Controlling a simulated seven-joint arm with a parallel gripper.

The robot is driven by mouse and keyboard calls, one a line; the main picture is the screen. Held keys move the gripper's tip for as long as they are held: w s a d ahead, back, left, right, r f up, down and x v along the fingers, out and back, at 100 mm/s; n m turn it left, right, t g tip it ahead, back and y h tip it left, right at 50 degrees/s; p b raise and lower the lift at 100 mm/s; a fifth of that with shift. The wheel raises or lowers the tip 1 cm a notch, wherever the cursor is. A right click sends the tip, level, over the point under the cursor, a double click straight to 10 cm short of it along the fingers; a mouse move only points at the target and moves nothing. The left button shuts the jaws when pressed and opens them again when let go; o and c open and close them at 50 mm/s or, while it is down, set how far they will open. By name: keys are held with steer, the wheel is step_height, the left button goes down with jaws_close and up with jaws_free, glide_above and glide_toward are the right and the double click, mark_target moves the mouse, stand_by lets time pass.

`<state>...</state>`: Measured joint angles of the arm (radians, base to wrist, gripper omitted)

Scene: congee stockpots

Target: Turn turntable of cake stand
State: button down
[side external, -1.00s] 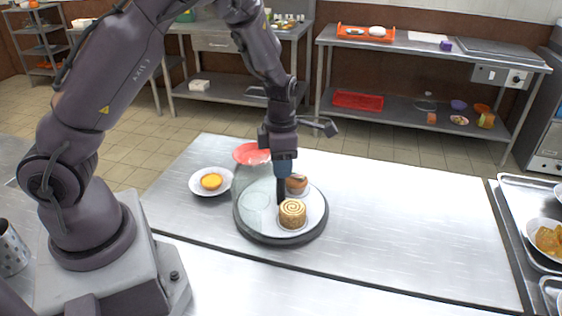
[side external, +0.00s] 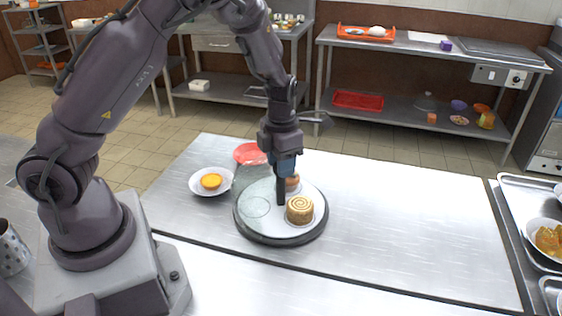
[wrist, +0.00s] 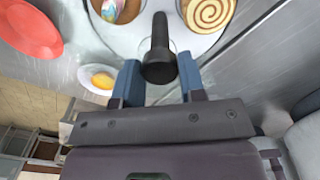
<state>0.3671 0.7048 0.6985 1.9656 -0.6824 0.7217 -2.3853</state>
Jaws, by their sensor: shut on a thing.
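The cake stand has a dark round base (side external: 262,239) and a pale turntable (side external: 315,192) on the steel counter. A swirl-topped roll cake (side external: 300,210) sits on it at the front right; it also shows in the wrist view (wrist: 208,12). Another small cake (side external: 293,182) is behind, partly hidden by my gripper. Clear glass shows faintly over the stand's left side. My gripper (side external: 283,178) points down over the stand's middle. In the wrist view its blue fingers (wrist: 160,78) are shut around a black upright handle (wrist: 159,48).
A white plate with a yellow tart (side external: 211,181) stands left of the stand, and a red plate (side external: 249,153) lies behind it. Metal trays (side external: 530,197) stand at the far right. The counter right of the stand is clear.

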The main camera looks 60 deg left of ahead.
steer(key=shift+w, duration=0.1)
stand_by(0.3)
steer(key=c, duration=0.7)
jaws_free()
step_height(320, 180, up, 13)
